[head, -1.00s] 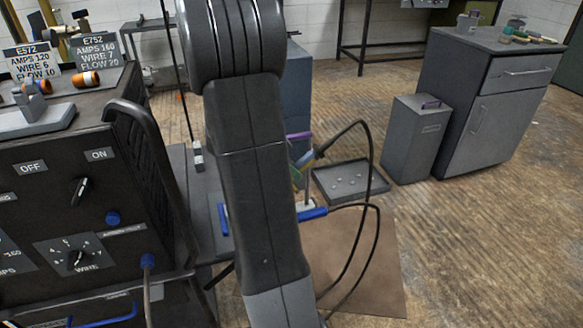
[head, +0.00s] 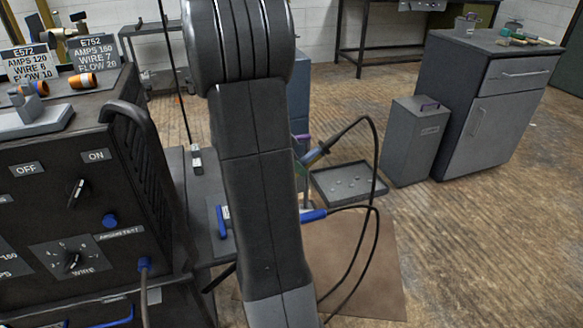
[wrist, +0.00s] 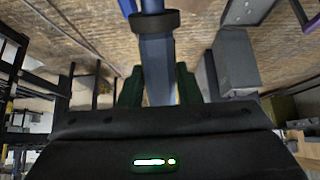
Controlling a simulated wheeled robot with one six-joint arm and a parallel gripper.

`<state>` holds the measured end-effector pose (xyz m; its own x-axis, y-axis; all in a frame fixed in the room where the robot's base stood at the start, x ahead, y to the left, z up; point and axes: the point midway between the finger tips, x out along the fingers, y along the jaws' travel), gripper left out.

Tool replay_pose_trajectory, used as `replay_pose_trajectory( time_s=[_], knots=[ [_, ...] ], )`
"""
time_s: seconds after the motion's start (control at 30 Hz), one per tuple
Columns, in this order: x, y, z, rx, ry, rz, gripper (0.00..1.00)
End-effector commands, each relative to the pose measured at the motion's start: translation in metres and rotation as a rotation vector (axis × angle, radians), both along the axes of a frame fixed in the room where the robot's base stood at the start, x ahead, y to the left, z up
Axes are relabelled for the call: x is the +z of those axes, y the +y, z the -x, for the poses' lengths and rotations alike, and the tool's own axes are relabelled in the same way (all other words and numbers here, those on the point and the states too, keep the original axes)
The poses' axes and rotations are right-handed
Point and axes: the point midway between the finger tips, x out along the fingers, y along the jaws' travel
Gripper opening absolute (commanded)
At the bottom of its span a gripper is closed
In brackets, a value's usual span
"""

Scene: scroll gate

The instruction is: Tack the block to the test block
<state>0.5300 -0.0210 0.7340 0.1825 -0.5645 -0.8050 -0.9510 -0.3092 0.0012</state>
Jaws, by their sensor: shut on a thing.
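My gripper's dark green fingers (wrist: 158,88) show in the wrist view, closed around a blue-grey torch-like handle (wrist: 157,62) with a dark collar. In the head view my arm hides the gripper. A second blue handle (head: 313,215), also with a cable, lies lower beside the arm. I cannot make out the block or the test block; my arm covers the middle of the bench (head: 203,215).
The welder (head: 75,215) with ON/OFF and WIRE knobs stands at left. Two setting cards, E572 (head: 25,60) and E752 (head: 96,52), stand on it. A shallow tray (head: 335,197), grey bin (head: 415,140) and cabinet (head: 490,110) are at right. Floor at lower right is clear.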

Motion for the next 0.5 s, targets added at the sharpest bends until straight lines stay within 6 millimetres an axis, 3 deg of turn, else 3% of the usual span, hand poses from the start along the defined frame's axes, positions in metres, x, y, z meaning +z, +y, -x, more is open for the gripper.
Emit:
replay_pose_trajectory(
  time_s=[0.5],
  knots=[
    [0.026, -0.031, -0.01, -0.002, -0.003, 0.0, 0.0]
  ],
)
